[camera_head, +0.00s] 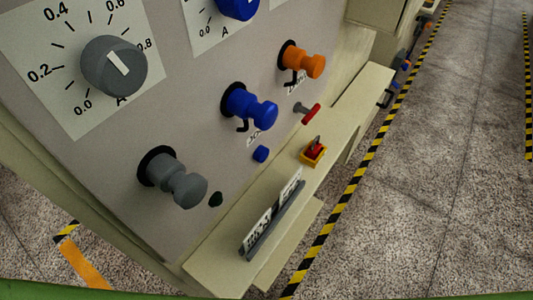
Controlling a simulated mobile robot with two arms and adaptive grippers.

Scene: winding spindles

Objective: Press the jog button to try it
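A machine panel (210,140) fills the left and middle of the head view. Low on it are a small dark green button (215,199) and a small blue button (261,154). A red-tipped pin or lever (311,113) sticks out farther right. Neither of my grippers is in view, and nothing touches the panel.
Grey (177,183), blue (249,107) and orange (302,60) spindles stick out of the panel. A grey dial (114,67) sits upper left. A ledge below holds a red-and-yellow switch (314,150) and a label holder (271,222). Speckled floor (440,190) is clear at right.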

